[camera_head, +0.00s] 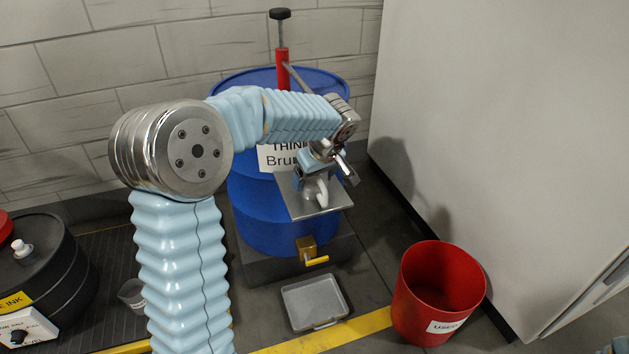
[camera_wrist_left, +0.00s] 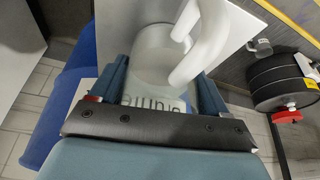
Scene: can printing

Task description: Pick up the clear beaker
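A clear beaker with a thick white handle (camera_wrist_left: 165,55) stands on a grey metal shelf (camera_head: 302,207) at the front of the blue barrel. In the head view its handle (camera_head: 321,192) shows below my left gripper (camera_head: 330,168), and the gripper covers most of its body. In the left wrist view my left gripper (camera_wrist_left: 162,88) has its fingers wide apart, one on each side of the beaker. I cannot tell whether they touch it. A second, smaller clear beaker (camera_head: 131,293) stands on the dark floor grate at left.
The blue barrel (camera_head: 262,215) has a red pump (camera_head: 282,68) on top and a yellow-handled tap (camera_head: 308,252) above a grey tray (camera_head: 315,301). A red bin (camera_head: 436,298) stands right, beside a white wall panel (camera_head: 510,130). A black drum (camera_head: 48,275) is left.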

